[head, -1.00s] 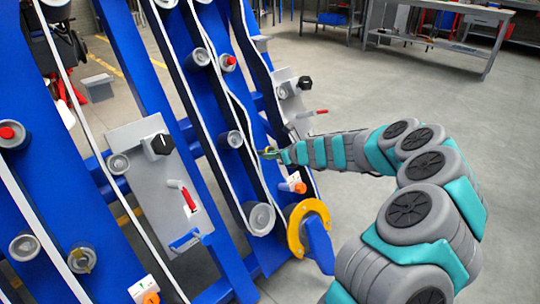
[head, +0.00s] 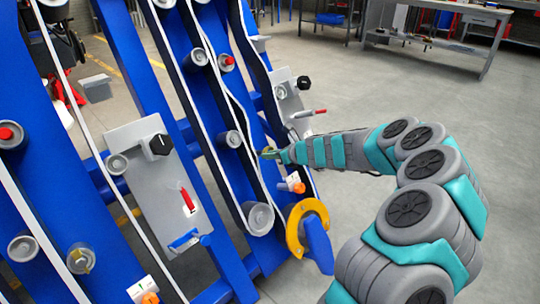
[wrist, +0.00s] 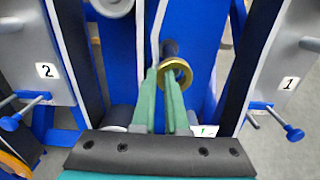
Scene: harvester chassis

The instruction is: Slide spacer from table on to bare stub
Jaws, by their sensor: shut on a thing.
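My gripper (wrist: 163,84) has two green fingers, shut on a brass ring-shaped spacer (wrist: 178,66) at their tips. In the head view my gripper (head: 272,153) is at the right-hand blue beam, with a little of the spacer's yellow showing at its tip. In the wrist view a dark stub (wrist: 170,47) stands out from the blue panel right by the ring's upper edge. The fingers cover part of the ring, and I cannot tell whether the ring is around the stub or just in front of it.
White belts run close along the blue beams beside my gripper. A yellow hook-shaped part (head: 294,232) sits below my gripper. A workbench (head: 440,25) stands far back; open floor lies between.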

